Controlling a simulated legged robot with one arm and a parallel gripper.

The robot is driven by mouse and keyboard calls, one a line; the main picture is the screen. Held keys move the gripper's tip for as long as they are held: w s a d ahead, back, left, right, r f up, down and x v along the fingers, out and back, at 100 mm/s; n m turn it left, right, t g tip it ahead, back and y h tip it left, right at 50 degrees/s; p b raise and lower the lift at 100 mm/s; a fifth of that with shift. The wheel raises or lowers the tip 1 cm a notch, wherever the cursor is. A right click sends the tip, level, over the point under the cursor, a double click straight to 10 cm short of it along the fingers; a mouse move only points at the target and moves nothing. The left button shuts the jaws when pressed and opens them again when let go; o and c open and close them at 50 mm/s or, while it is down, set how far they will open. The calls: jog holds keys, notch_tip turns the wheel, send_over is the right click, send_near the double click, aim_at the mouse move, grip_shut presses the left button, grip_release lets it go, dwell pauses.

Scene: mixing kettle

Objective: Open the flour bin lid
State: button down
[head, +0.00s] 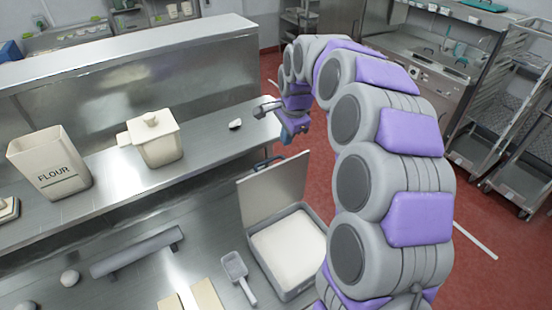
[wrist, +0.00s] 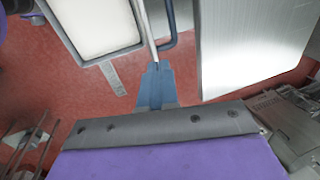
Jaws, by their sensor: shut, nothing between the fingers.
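The flour bin (head: 315,279) is a grey metal box full of white flour, at the lower middle of the head view. Its flour also shows at the upper left of the wrist view. Its flat lid (head: 275,190) stands raised, nearly upright, at the far side of the bin. A blue handle (head: 268,161) is on the lid's upper edge; it also shows in the wrist view (wrist: 174,36). My gripper (wrist: 155,68) is shut and empty, its blue fingers close to the lid's edge (wrist: 145,25). Whether they touch it I cannot tell.
A canister marked FLOUR (head: 50,165) and a cream lidded pot (head: 155,140) stand on the steel shelf. A scoop (head: 237,272) and a grey roller (head: 138,252) lie on the counter left of the bin. Red floor (head: 320,150) is open behind the lid. Racks (head: 515,120) stand at right.

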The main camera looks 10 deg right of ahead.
aim_at(272, 159)
jog(key=a+f, duration=0.1)
jog(key=a, duration=0.1)
jog(key=a+f, duration=0.2)
jog(key=shift+a+f, duration=0.1)
jog(key=shift+f, duration=0.15)
jog(key=shift+t+y, duration=0.3)
jog(key=f, duration=0.1)
jog(key=w+d+f+p, duration=0.1)
jog(key=f, duration=0.3)
jog(key=shift+w+d, duration=0.25)
jog(key=shift+w, duration=0.05)
jog(key=shift+w+f, duration=0.25)
jog(key=shift+f, duration=0.4)
jog(key=shift+a+f, duration=0.1)
jog(key=shift+a, duration=0.65)
jog(key=shift+w+d+f, duration=0.1)
jog(key=shift+w+d, duration=0.1)
jog(key=shift+w, duration=0.2)
jog(key=shift+w+f, duration=0.1)
jog(key=shift+w, duration=0.8)
jog(key=shift+w+a, duration=0.2)
jog(key=shift+w, duration=0.1)
jog(key=shift+a, duration=0.25)
